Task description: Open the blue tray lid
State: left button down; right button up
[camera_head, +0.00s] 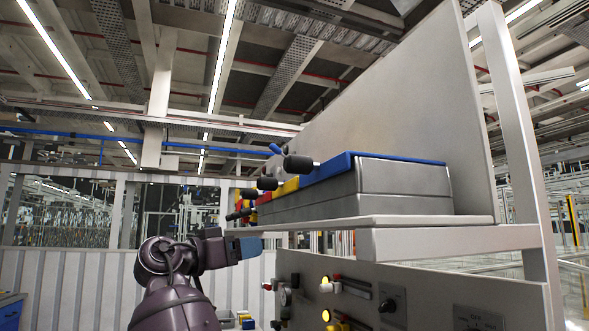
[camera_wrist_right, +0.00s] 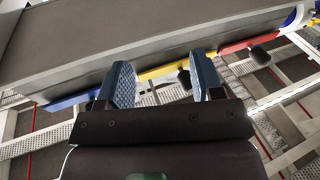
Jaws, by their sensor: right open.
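The tray with the blue lid (camera_head: 325,168) is the nearest grey box in a row on a shelf, and its lid looks closed. A black knob handle (camera_head: 298,162) sticks out at its front. My right gripper (camera_head: 250,246) is below and in front of the tray row, near the shelf's edge, holding nothing. In the wrist view, my right gripper (camera_wrist_right: 160,62) has its two blue fingers apart. A blue strip (camera_wrist_right: 70,102) lies left of the fingers and a yellow strip (camera_wrist_right: 165,70) passes behind them. My left gripper is not in view.
Yellow (camera_head: 287,188) and red (camera_head: 264,198) lids sit farther along the row. The white shelf (camera_head: 390,220) supports the trays. Below it is a control panel (camera_head: 440,290) with knobs and lit yellow buttons. A tall grey panel (camera_head: 410,100) rises behind the trays.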

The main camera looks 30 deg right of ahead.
aim_at(285, 164)
jog(key=s+a+r+m+g+y, duration=0.1)
jog(key=s+a+r+m+g, duration=0.25)
jog(key=s+r, duration=0.3)
jog(key=s+a+r+m+g+y, duration=0.1)
jog(key=s+a+r+m+g, duration=0.2)
jog(key=s+r+m, duration=0.35)
jog(key=shift+n, duration=0.8)
jog(key=d, duration=0.3)
jog(key=d+r, duration=0.1)
jog(key=d, duration=0.3)
jog(key=s+d, duration=0.1)
jog(key=d, duration=0.2)
jog(key=shift+d+r, duration=0.15)
jog(key=shift+r, duration=0.25)
grip_shut()
